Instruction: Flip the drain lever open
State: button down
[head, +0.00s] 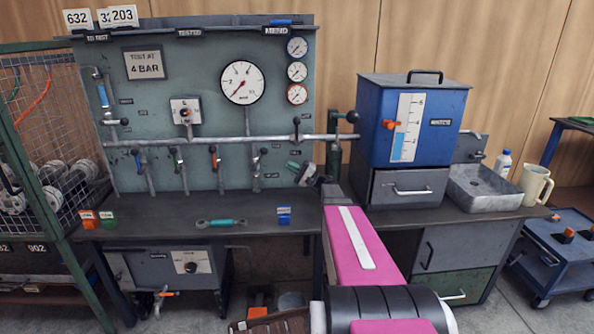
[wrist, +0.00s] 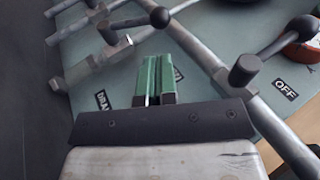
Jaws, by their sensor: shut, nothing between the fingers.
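The drain lever (head: 259,156) is a short arm with a black ball end on the rightmost vertical branch pipe of the panel. In the wrist view I take it to be the ball-ended lever (wrist: 135,22) on a grey branch pipe, near a partly hidden label beginning "DRA" (wrist: 103,100). My gripper (head: 300,170) is in front of the panel, right of that lever. Its green fingers (wrist: 160,65) are shut and empty, pointing toward the panel. In the wrist view the lever is ahead and left of the fingertips, with no visible contact.
A horizontal main pipe (head: 230,140) crosses the panel. A blue tank (head: 412,120) stands right of the panel.

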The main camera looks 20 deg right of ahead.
aim_at(266, 150)
jog(key=x, duration=0.8)
jog(key=shift+a, duration=0.2)
jog(key=shift+g+h, duration=0.5)
jog(key=shift+h, duration=0.1)
jog(key=shift+w+a+r, duration=0.2)
jog(key=shift+a+r, duration=0.6)
jog(key=shift+a, duration=0.05)
jog(key=shift+w+a+r, duration=0.2)
jog(key=shift+a+r, duration=0.55)
jog(key=shift+a, duration=0.1)
